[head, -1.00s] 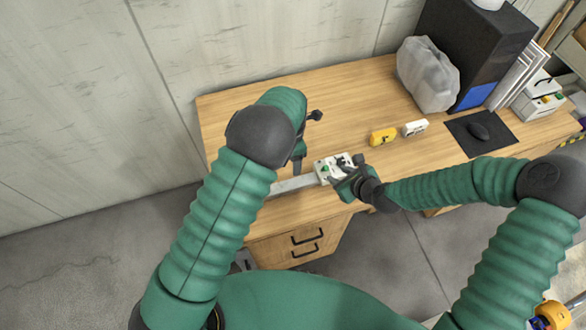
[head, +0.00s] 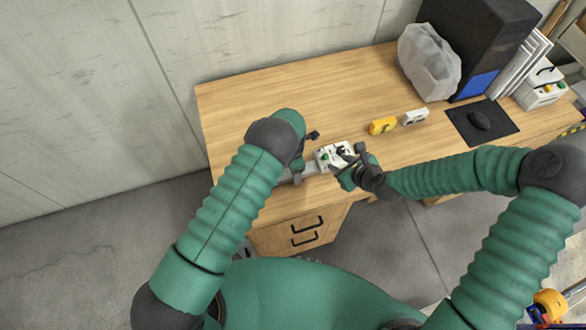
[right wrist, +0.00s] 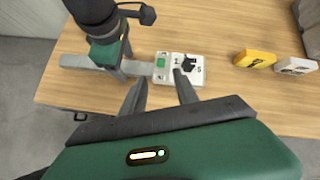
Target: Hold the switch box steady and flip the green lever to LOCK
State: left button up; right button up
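The switch box (head: 325,161) is white and lies near the desk's front edge, joined to a flat grey bar (right wrist: 75,62) on its left. A green part (right wrist: 161,62) shows on its left side; the lever's setting is too small to read. Black marks and a dark part show on the box's face in the right wrist view (right wrist: 192,59). My left gripper (head: 298,176) is down at the bar, left of the box; whether its fingers are shut is hidden. My right gripper (right wrist: 160,92) has its fingers apart and empty, at the box's near right side.
A yellow block (head: 382,126) and a white block (head: 415,117) lie right of the box. A black mat (head: 460,122) with a mouse, a wrapped grey bundle (head: 428,62) and a black case (head: 485,40) stand farther right. The desk behind the box (head: 330,100) is clear.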

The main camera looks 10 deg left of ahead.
pick_arm(q)
jog(key=shift+d, duration=0.3)
jog(key=c, duration=0.7)
jog(key=shift+c, duration=1.1)
jog(key=shift+a, duration=0.15)
grip_shut()
pick_arm(e)
jog(key=shift+d, duration=0.2)
jog(key=shift+c, duration=0.8)
jog(key=s+m, duration=0.1)
jog(key=s+d+m, duration=0.1)
jog(key=s, duration=0.1)
jog(key=s+f+m+h, duration=0.1)
jog(key=shift+s+d+f+m+g, duration=0.1)
jog(key=shift+s+d+m+g, duration=0.2)
jog(key=shift+s, duration=0.1)
grip_shut()
jog(key=shift+s+d+m, duration=0.1)
jog(key=shift+s+m, duration=0.2)
jog(key=shift+f, duration=0.1)
